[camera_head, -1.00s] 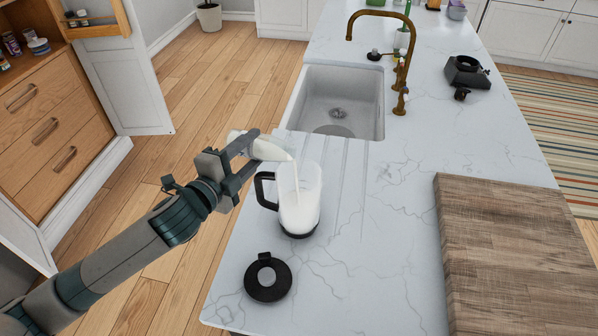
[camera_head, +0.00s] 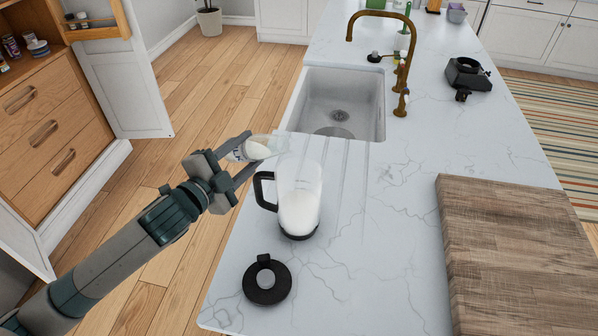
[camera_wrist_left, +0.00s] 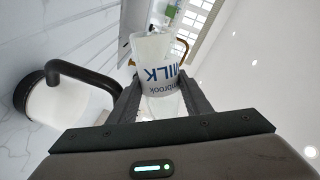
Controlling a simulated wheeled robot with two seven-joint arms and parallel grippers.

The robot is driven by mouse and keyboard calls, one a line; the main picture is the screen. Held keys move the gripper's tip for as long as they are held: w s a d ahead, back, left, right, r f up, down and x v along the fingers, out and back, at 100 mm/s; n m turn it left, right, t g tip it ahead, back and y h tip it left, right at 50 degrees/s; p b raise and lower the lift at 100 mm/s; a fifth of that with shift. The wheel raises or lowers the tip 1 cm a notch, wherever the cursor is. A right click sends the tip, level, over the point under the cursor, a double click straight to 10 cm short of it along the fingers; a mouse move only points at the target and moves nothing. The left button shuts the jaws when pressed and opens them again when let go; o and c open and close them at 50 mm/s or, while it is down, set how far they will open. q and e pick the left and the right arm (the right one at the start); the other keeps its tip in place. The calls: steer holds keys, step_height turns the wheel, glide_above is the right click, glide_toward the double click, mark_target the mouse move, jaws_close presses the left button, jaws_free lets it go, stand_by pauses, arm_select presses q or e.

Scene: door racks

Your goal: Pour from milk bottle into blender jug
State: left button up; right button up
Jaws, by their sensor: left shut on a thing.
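The milk bottle (camera_head: 258,148) is clear with white milk inside, and lies tilted almost level in my left gripper (camera_head: 240,162). Its mouth end points right, above and behind the blender jug. In the left wrist view the bottle (camera_wrist_left: 160,72) shows upside-down "MILK" lettering between the fingers of my left gripper (camera_wrist_left: 158,100). The blender jug (camera_head: 299,205) stands upright on the counter, with a black handle to the left and white milk in its lower half. The jug also shows in the left wrist view (camera_wrist_left: 48,105). No stream shows between bottle and jug. My right gripper is not in view.
A black lid (camera_head: 267,281) lies on the white counter (camera_head: 370,270) in front of the jug. A sink (camera_head: 340,105) with a brass tap (camera_head: 403,75) is behind. A thick wooden board (camera_head: 520,250) is at right, and a black blender base (camera_head: 467,75) stands far right.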

mark_target(249, 139)
arm_select(q)
steer(key=shift+r, duration=0.1)
